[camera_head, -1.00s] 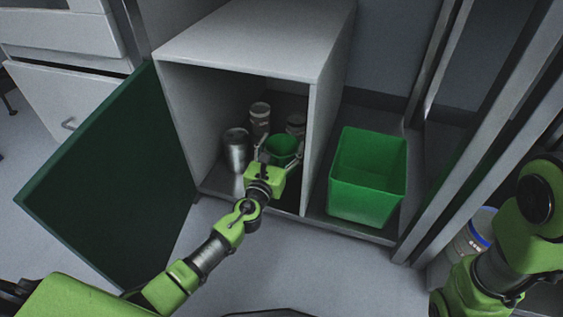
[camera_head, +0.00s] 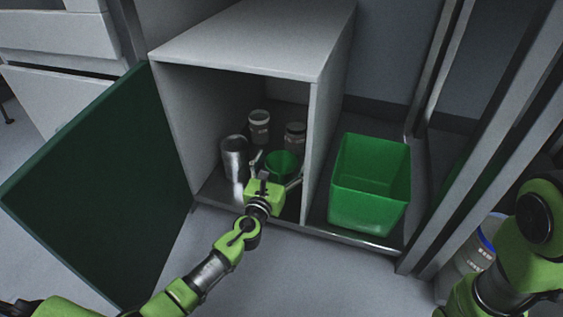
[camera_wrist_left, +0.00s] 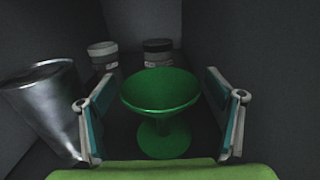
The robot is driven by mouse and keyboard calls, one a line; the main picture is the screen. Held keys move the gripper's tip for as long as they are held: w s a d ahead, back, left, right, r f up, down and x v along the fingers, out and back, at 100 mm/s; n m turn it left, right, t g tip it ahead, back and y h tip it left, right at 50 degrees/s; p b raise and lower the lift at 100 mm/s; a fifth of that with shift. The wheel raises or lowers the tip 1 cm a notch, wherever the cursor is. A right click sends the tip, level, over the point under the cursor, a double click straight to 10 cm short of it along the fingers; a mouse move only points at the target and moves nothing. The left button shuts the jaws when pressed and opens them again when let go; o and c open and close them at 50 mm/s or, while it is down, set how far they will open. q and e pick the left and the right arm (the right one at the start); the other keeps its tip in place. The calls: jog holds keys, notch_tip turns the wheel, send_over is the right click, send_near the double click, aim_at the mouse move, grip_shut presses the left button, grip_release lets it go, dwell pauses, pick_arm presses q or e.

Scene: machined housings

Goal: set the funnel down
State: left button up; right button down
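The green funnel (camera_head: 281,163) stands upright inside the open cabinet, wide mouth up. In the left wrist view the funnel (camera_wrist_left: 160,92) sits between the two fingers, with a gap on each side. My left gripper (camera_head: 274,172) is open around or just in front of it; in the left wrist view the gripper (camera_wrist_left: 163,115) has its fingers spread wide and touches nothing. The funnel's foot appears to rest on the cabinet floor. My right arm shows at the right edge of the head view, but its gripper is out of view.
A metal cup (camera_head: 235,158) stands left of the funnel. Two lidded jars (camera_head: 259,127) (camera_head: 295,136) stand behind it. The cabinet's side wall (camera_head: 318,140) is close on the right, with a green bin (camera_head: 368,215) beyond. The green door (camera_head: 95,190) hangs open at left.

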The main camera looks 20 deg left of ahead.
pick_arm(q)
jog(key=shift+r, duration=0.1)
jog(key=shift+s, duration=0.3)
jog(key=s+p, duration=0.1)
jog(key=s, duration=0.4)
jog(key=s+p, duration=0.2)
jog(key=s, duration=0.4)
jog(key=shift+s+a, duration=0.2)
jog(key=shift+s, duration=0.05)
